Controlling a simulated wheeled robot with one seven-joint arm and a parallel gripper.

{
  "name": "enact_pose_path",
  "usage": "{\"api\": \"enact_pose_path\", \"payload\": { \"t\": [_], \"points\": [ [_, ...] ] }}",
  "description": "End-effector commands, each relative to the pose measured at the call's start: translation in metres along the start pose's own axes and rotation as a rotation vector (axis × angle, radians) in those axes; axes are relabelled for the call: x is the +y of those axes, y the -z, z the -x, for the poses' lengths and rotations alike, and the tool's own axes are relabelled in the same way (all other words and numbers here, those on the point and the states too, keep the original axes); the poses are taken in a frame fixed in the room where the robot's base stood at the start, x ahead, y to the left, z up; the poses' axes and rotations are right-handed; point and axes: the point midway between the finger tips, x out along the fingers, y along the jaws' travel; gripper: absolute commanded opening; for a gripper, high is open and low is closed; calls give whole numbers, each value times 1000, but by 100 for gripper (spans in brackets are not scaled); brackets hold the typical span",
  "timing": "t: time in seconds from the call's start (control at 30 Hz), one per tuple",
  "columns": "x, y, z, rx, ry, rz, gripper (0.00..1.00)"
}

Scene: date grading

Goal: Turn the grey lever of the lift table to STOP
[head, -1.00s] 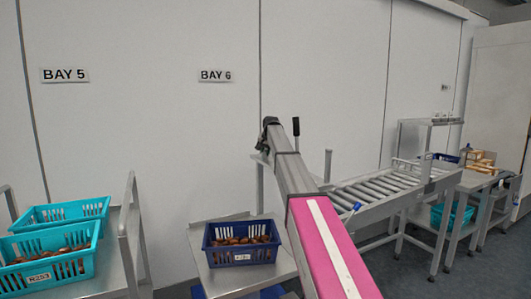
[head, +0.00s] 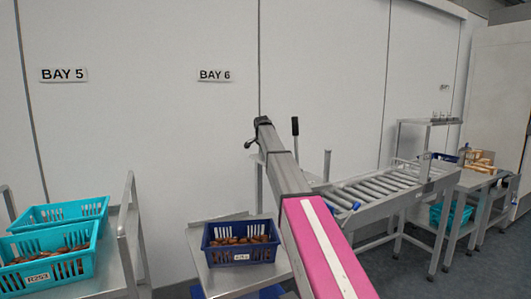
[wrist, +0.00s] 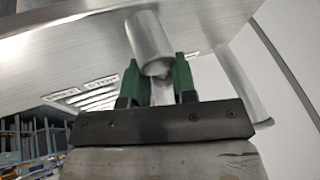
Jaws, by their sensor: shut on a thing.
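In the wrist view the grey lever (wrist: 150,40), a thick round metal bar, stands between the two green fingers of my gripper (wrist: 158,78). The fingers are shut on it, one on each side. Behind it is a metal panel (wrist: 85,45) of the lift table. Small label plates lie left of the gripper; one appears to read STOP (wrist: 100,102), and the one further left is too blurred to read surely. In the head view the far end of my arm is near the wall under the BAY 6 sign; the lever cannot be made out there.
A dark blue crate (head: 208,236) of dates stands on a metal table (head: 215,278) left of my arm. Turquoise crates (head: 52,238) stand further left. A roller conveyor (head: 385,190) runs to the right of my arm, with a workbench (head: 462,178) beyond. A black-topped post (head: 295,127) stands close to my arm.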

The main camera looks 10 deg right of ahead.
Motion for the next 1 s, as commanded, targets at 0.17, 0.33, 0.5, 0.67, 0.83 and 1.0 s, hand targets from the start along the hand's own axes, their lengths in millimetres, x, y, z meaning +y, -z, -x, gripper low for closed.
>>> {"api": "enact_pose_path", "payload": {
  "t": [0.17, 0.33, 0.5, 0.67, 0.83, 1.0],
  "points": [
    [1, 0, 1, 50, -61, -149, 2],
    [4, 0, 2, 95, -120, -292, 2],
    [6, -1, 3, 141, -180, -436, 2],
    [8, -3, 5, 183, -236, -571, 2],
    [10, -5, 6, 226, -292, -708, 2],
    [11, -7, 7, 264, -341, -827, 2]
  ]
}}
